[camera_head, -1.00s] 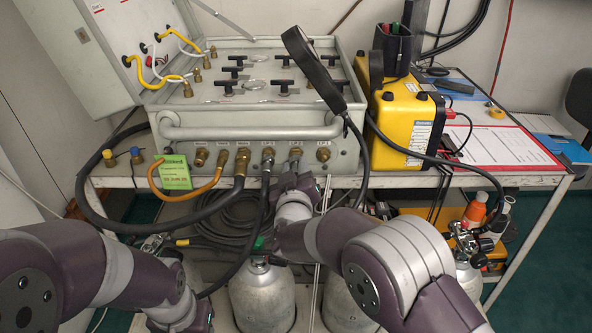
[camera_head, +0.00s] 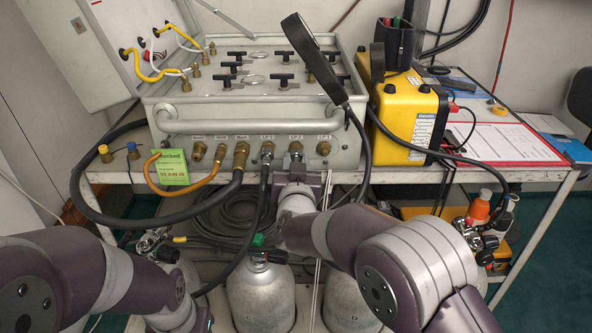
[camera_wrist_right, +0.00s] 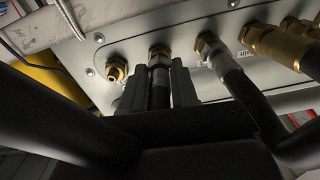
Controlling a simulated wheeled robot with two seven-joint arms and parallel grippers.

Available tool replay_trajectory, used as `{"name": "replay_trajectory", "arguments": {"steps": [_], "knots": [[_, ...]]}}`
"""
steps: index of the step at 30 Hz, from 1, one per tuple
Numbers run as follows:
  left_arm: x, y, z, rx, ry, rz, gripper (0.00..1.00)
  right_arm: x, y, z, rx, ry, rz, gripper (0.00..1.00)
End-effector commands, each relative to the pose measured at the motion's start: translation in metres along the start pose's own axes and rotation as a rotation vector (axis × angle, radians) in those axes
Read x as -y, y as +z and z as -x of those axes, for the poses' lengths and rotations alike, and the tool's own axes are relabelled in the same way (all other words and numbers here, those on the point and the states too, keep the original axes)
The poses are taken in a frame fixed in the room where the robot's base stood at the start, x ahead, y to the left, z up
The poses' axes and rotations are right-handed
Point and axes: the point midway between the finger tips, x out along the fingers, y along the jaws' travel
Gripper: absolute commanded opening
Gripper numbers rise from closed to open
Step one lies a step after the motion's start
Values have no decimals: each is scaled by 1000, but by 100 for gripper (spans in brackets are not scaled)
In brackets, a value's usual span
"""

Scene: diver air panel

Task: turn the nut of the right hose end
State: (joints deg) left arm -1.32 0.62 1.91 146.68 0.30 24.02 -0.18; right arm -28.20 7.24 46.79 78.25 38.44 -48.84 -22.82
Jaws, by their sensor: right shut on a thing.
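The right hose end has a silver nut (camera_head: 296,148) on the second port from the right of the panel's front row. In the right wrist view this nut (camera_wrist_right: 159,61) sits against a brass fitting, with a black hose running down from it. My right gripper (camera_head: 296,165) is below that port. In the wrist view its two dark fingers (camera_wrist_right: 158,78) stand on either side of the hose end, shut on it. Its exact contact with the nut is partly hidden. Of my left arm only links show at the lower left; its gripper is not in view.
Another hose end (camera_wrist_right: 214,58) is close beside the gripper. A bare brass port (camera_head: 323,149) is on the other side. The air panel (camera_head: 225,112) sits on a trolley (camera_head: 400,176) with a yellow case (camera_head: 409,120). Gas cylinders (camera_head: 262,300) stand below.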

Motion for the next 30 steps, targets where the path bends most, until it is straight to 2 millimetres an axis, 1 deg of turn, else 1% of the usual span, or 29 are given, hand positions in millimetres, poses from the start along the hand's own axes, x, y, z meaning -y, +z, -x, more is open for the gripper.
{"name": "replay_trajectory", "arguments": {"steps": [1, 14, 30], "knots": [[0, 1, -9, 0, 0, 0, 48, -1, 5, 0, 1, -3, -42, 0], [0, 6, -50, 0, 0, 0, 48, -1, 7, 0, 1, -30, -449, 0], [0, 14, -114, 0, 0, 0, 48, 0, 9, 0, 3, -65, -961, 0]]}}
